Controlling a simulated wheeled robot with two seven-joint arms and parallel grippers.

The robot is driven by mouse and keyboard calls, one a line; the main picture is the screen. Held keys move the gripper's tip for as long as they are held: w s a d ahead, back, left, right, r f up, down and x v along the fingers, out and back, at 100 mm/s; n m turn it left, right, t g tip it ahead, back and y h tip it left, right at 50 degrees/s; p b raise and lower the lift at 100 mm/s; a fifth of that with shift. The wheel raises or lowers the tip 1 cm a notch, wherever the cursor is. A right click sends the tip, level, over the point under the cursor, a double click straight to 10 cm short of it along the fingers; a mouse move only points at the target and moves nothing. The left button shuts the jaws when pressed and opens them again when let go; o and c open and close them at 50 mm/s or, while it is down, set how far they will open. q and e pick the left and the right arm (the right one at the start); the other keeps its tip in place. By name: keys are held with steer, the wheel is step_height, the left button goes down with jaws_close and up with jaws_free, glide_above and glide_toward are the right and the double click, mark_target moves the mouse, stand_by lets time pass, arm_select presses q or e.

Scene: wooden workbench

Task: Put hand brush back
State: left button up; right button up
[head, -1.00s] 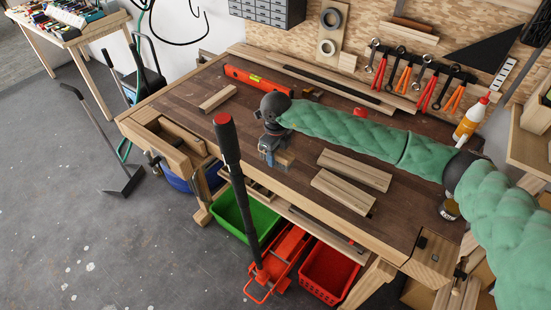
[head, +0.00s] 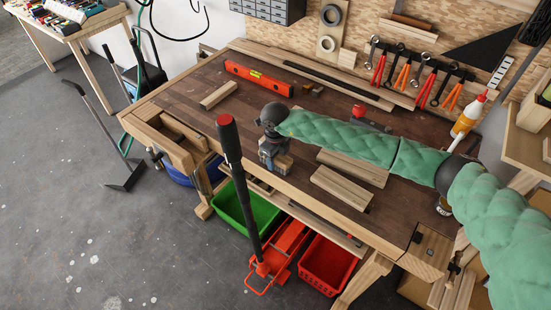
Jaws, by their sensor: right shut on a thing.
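My right arm reaches in from the right across the bench in the head view. My right gripper (head: 268,153) points down near the bench's front edge. It is shut on a small light-wood piece (head: 284,163), seemingly the hand brush. The gripper hides most of it, so I cannot make out bristles or a handle. I cannot tell whether the piece touches the bench top. My left gripper is not in view.
The wooden workbench (head: 185,92) carries a red level (head: 258,78), loose wood pieces (head: 341,187) and a glue bottle (head: 468,116). A red jack (head: 283,246) with a tall black handle stands in front, beside green (head: 262,212) and red (head: 326,266) crates. The left floor is mostly clear.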

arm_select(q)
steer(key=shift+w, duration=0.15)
arm_select(e)
steer(key=o, duration=0.9)
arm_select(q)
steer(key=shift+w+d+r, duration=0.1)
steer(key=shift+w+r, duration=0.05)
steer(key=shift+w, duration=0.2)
arm_select(e)
steer(key=shift+o, duration=0.3)
